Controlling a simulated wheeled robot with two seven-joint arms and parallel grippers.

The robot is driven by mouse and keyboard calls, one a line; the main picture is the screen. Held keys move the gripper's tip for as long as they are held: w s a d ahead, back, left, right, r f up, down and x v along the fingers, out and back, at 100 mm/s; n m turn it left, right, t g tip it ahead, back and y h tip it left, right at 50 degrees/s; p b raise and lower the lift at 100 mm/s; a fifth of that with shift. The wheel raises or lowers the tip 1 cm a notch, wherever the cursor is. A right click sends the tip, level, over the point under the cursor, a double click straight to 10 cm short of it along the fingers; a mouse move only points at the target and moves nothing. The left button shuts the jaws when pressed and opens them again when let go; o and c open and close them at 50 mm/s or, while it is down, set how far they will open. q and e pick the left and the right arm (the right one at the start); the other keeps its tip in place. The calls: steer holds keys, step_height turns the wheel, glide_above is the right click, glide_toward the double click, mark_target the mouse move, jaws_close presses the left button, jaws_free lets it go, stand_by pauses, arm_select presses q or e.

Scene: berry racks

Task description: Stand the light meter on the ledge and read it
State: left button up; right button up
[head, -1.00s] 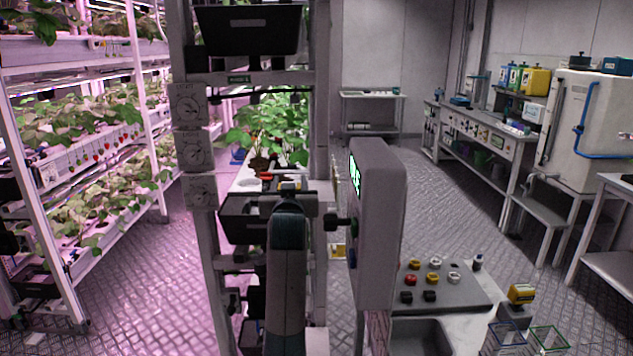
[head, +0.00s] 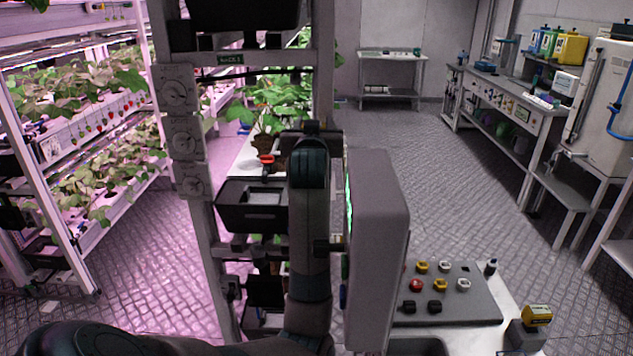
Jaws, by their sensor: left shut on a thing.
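My left gripper (head: 312,130) is at the upper end of my dark left arm, in front of the rack and facing away from me. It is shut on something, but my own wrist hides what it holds. I cannot make out a light meter for certain. A white ledge (head: 243,160) runs behind the rack post, left of the gripper, with a potted plant (head: 264,141) and a red-handled tool (head: 266,160) on it. A small yellow device (head: 537,316) sits on a grey block at the lower right. My right gripper is out of view.
A tall grey box (head: 378,240) with a lit green face stands close to the right of my left arm. A panel of coloured knobs (head: 450,297) lies beyond it. A black tray (head: 252,205) hangs on the rack. The floor at the right is open.

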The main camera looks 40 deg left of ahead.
arm_select(q)
steer(key=shift+s+a, duration=0.15)
steer(key=shift+f+p, duration=0.75)
steer(key=shift+f, duration=2.4)
steer(key=shift+f, duration=0.1)
step_height(320, 180, down, 3)
steer(key=shift+r+p, duration=0.2)
steer(key=shift+p, duration=0.2)
steer(key=shift+f, duration=0.45)
steer(key=shift+f, duration=0.15)
steer(key=o, duration=1.3)
steer(key=shift+c, duration=0.2)
